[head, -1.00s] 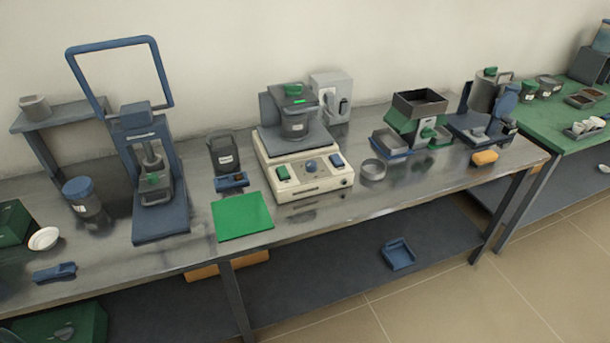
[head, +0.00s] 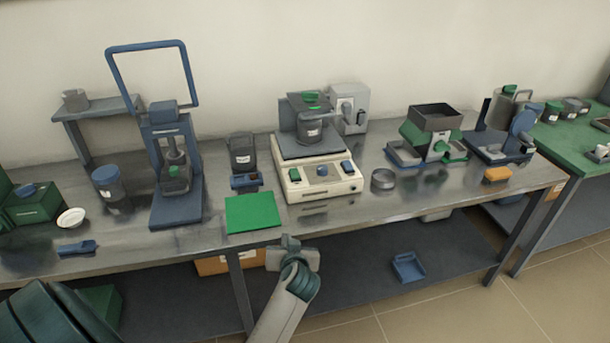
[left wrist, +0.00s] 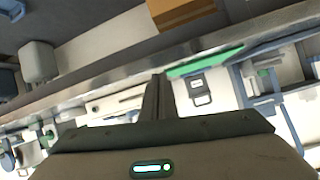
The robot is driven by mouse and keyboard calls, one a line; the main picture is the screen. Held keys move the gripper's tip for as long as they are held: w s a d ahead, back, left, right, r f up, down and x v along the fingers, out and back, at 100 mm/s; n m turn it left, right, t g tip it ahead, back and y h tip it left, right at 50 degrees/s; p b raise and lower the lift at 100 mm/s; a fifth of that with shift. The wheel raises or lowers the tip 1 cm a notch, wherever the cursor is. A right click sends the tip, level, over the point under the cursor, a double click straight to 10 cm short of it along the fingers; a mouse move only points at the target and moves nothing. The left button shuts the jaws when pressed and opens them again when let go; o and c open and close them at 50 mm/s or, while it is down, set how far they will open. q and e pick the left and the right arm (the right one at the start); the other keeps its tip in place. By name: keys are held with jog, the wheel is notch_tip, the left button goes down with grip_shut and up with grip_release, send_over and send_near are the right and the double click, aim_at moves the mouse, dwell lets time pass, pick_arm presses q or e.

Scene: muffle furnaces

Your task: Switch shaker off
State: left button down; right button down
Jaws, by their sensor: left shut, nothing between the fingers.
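The shaker (head: 318,183) is a cream box on the bench with a grey platform and a grey lidded vessel (head: 310,128) on top. The shaker's cream front (left wrist: 115,104) shows partly there, cut off by the gripper body. My right gripper is out of view.
A green mat (head: 252,212) lies left of the shaker, by the bench edge. A small grey dish (head: 383,180) stands to its right. A blue press (head: 176,195) stands farther left. The lower shelf holds a blue tray (head: 408,266) and an orange box (head: 215,265).

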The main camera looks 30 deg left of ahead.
pick_arm(q)
jog(key=w+a+r, duration=0.1)
jog(key=w, duration=0.1)
jog(key=w+r+n+y, duration=0.1)
jog(key=w+r, duration=0.1)
jog(key=w+a+r+t+y, duration=0.1)
jog(key=w+r, duration=0.1)
jog(key=w, duration=0.1)
jog(key=shift+a+r+n, duration=0.25)
jog(key=shift+a+n, duration=0.05)
jog(key=w+r+n+t+y, duration=0.1)
jog(key=w+r, duration=0.5)
jog(key=shift+w+a+r+y, duration=0.2)
jog(key=shift+a+r+y, duration=0.1)
jog(key=shift+a+r, duration=0.1)
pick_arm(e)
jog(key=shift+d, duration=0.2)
pick_arm(q)
jog(key=shift+w, duration=0.1)
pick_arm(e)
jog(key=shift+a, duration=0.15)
